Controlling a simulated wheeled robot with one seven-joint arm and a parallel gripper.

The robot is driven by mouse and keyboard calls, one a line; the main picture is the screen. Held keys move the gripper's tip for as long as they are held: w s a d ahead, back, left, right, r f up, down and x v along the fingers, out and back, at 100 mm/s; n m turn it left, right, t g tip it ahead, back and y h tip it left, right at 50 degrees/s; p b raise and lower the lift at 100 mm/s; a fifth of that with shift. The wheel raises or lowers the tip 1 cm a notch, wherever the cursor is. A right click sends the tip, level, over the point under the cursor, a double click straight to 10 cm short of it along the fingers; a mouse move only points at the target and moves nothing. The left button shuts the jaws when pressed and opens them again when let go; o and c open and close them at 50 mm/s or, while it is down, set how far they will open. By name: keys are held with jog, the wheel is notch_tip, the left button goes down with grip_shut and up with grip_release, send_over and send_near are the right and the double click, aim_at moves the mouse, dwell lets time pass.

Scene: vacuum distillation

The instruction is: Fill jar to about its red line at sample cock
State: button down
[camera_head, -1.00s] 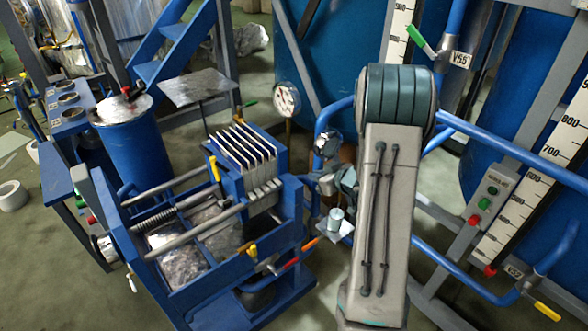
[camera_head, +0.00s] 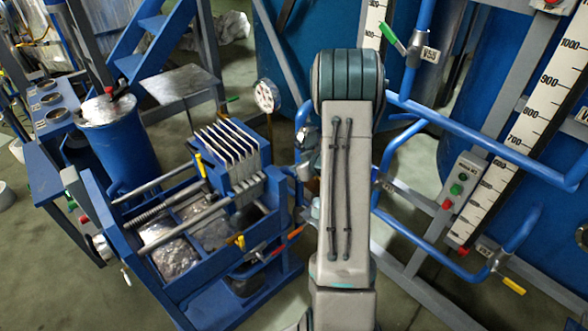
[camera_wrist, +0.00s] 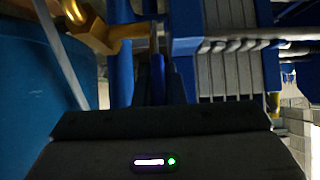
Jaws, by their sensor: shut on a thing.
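In the wrist view, my gripper (camera_wrist: 158,85) shows as dark fingers above its wide black body. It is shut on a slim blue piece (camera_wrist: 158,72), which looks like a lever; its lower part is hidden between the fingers. A brass fitting (camera_wrist: 95,28), perhaps the sample cock, is just above and left of the fingertips. In the head view, my own arm hides the gripper and the place where a small pale jar-like cup stood earlier. I can make out no jar or red line now.
The blue filter press (camera_head: 232,165) stands left of my arm, with a gauge (camera_head: 266,96) behind it. Blue pipes (camera_head: 470,130) and a red-and-green button box (camera_head: 461,183) are on the right.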

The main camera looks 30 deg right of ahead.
jog(key=c, duration=1.5)
grip_release()
jog(key=shift+s+f, duration=0.25)
jog(key=shift+w+r, duration=0.1)
jog(key=shift+r, duration=0.1)
jog(key=p+v, duration=0.1)
jog(key=v, duration=1.2)
jog(key=shift+s+r, duration=0.25)
jog(key=shift+s, duration=0.05)
